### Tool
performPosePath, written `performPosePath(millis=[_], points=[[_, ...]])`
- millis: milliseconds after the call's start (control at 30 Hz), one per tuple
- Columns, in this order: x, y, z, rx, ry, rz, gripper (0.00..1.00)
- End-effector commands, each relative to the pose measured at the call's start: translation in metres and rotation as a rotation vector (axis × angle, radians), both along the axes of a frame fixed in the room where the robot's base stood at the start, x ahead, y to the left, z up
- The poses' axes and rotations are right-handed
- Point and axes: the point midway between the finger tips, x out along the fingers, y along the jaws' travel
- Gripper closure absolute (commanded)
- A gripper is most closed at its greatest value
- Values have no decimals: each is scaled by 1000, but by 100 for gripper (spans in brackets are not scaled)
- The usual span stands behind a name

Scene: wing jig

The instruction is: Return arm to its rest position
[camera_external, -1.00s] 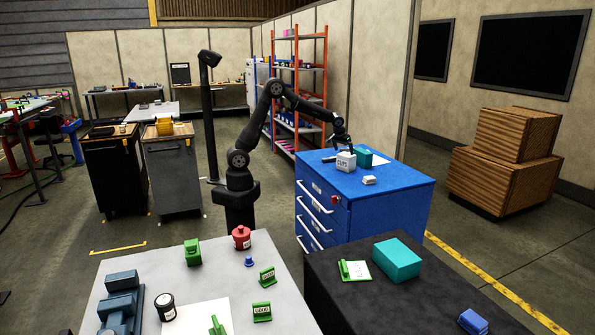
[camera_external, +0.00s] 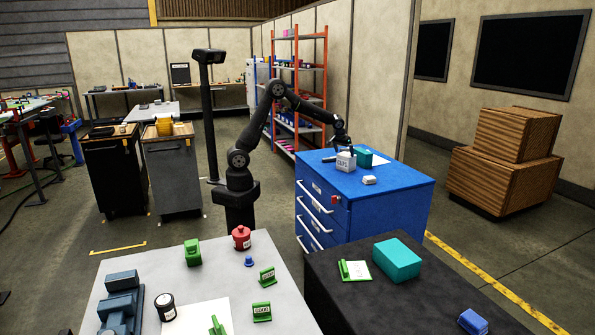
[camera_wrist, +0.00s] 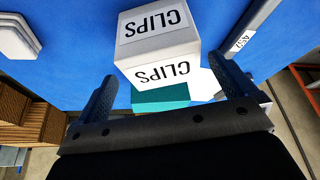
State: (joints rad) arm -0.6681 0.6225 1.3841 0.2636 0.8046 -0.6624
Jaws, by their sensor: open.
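My gripper (camera_external: 343,146) is over the blue drawer cabinet (camera_external: 398,195), at the end of my arm stretched out to the right. In the wrist view its two fingers (camera_wrist: 172,88) are apart, with the white CLIPS box (camera_wrist: 158,35) ahead of and partly between them. The CLIPS box also shows in the external view (camera_external: 345,162), standing on the cabinet top just below the gripper. I cannot tell whether a finger touches it. A teal box (camera_external: 364,157) stands behind the CLIPS box.
A small white block (camera_external: 369,180) lies near the cabinet's front edge. A grey table (camera_external: 150,270) with several green parts and a red jar (camera_external: 241,237) is in front of my base. A dark table (camera_external: 345,285) holds a larger teal box (camera_external: 398,259). A black post (camera_external: 208,120) stands behind my arm.

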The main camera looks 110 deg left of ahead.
Motion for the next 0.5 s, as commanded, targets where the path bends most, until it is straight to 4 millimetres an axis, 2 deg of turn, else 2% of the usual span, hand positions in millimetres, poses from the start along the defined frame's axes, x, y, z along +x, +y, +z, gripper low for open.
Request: performPosePath(millis=[100, 400, 500], points=[[3, 9, -25, -2, 3, 1, 0], [11, 28, -77, -1, 2, 0, 0], [12, 28, -56, 3, -4, 0, 0]])
